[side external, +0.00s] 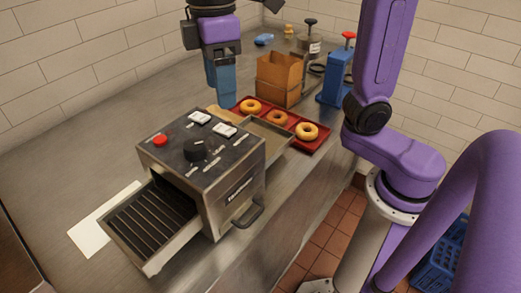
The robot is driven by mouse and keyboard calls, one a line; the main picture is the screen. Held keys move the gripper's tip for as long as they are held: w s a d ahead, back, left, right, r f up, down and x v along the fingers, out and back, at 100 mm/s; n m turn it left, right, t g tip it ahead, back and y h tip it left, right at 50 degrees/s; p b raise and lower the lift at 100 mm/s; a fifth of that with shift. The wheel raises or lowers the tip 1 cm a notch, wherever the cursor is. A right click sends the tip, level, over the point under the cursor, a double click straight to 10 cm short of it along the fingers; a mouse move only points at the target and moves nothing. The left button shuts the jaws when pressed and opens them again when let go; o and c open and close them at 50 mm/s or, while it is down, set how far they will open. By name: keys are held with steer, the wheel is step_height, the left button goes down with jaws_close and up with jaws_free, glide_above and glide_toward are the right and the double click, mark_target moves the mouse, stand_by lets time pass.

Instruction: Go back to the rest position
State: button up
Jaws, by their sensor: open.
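My gripper (222,92) is at the top centre, pointing down over the counter behind the toaster-like machine. Its blue fingers are seen nearly edge-on, so the gap between them is hard to see; nothing shows held in it. Three bagels sit on a red tray (318,146) to its right: a left one (250,106), a middle one (277,118) and a right one (307,131). The fingertips are apart from the left bagel in the picture.
The metal machine (230,195) has a red button and a dark knob on top, with a slatted chute (150,222) in front. A brown box (280,78), a blue stand (334,82) and a lidded metal pot (310,47) stand behind. White paper (92,232) lies left.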

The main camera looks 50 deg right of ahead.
steer(key=s+d+f+n, duration=0.1)
steer(key=s+d+f, duration=1.3)
steer(key=s, duration=0.1)
steer(key=shift+s+d+f, duration=0.15)
steer(key=shift+d+f, duration=0.1)
steer(key=shift+f, duration=0.05)
